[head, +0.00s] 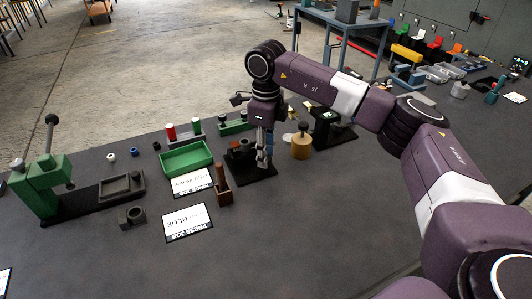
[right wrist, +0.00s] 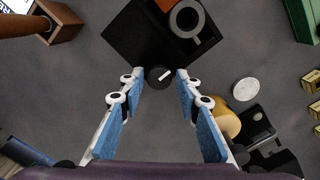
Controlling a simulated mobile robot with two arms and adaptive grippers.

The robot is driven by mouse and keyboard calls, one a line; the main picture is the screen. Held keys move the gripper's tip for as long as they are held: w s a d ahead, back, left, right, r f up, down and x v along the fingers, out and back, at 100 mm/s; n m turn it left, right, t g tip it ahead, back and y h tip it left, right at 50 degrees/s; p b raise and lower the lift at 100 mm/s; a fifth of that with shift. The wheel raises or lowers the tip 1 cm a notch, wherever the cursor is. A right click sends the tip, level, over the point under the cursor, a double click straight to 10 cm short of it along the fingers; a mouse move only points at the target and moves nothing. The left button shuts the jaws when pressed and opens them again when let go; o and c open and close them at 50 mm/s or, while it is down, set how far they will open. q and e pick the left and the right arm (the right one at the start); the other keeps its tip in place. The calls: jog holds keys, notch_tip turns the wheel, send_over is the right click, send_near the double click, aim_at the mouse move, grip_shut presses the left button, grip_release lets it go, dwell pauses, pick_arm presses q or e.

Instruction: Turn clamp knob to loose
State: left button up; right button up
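In the right wrist view, a small dark round clamp knob (right wrist: 158,80) with a white mark sits at the near corner of a black fixture (right wrist: 140,35). A grey ring (right wrist: 186,20) stands on that fixture. My right gripper (right wrist: 160,74) is open, with its blue-padded fingertips on either side of the knob and a gap at each side. I cannot tell how far the tips are above it. In the head view, my right gripper (head: 264,162) points down over the fixture's black base (head: 252,174). The knob is not clear there. My left gripper is out of view.
A tan cylinder (head: 301,147) and a black device (head: 330,130) stand right of the gripper. A brown post (head: 223,187), a green tray (head: 186,159) and a BLUE label card (head: 188,222) lie left. A green press (head: 45,185) stands far left. The front table is clear.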

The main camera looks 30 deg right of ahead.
notch_tip(320, 180, up, 12)
dwell(0.6)
dwell(0.5)
